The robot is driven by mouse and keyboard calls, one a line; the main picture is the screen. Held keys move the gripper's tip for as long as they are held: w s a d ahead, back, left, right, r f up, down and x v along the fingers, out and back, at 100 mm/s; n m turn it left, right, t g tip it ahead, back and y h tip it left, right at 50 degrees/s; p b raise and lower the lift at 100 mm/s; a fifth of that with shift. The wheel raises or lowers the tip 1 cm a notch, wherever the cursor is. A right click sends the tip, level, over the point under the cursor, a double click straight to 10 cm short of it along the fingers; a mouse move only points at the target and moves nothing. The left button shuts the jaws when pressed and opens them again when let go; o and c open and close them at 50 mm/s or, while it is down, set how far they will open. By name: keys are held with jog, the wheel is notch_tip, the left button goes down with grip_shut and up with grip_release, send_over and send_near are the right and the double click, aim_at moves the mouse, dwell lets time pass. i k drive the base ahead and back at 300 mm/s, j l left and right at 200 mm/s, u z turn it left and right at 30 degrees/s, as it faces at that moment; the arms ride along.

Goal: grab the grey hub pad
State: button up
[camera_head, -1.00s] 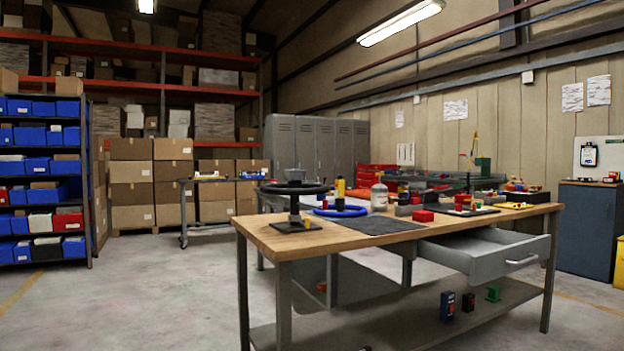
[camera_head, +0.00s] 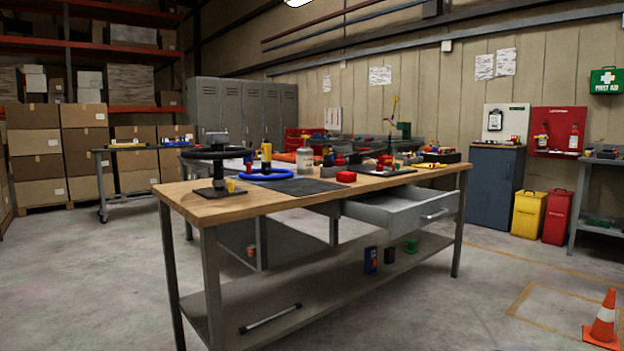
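A black steering wheel (camera_head: 200,154) lies flat on top of a dark stand (camera_head: 220,188) at the left end of the wooden workbench (camera_head: 235,205). A small grey block (camera_head: 217,138) sits at the middle of this wheel and looks like the grey hub pad; at this distance I cannot tell whether it is fixed to the wheel. A blue ring-shaped wheel (camera_head: 266,175) lies on the bench to the right of the stand. My gripper is not in view.
An orange cone (camera_head: 603,322) stands at lower right. The floor in front is clear.

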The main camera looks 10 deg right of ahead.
aim_at(220, 138)
jog(key=i+j, duration=0.4)
jog(key=i+j+z, duration=0.1)
jog(key=i+j, duration=0.25)
jog(key=j, duration=0.25)
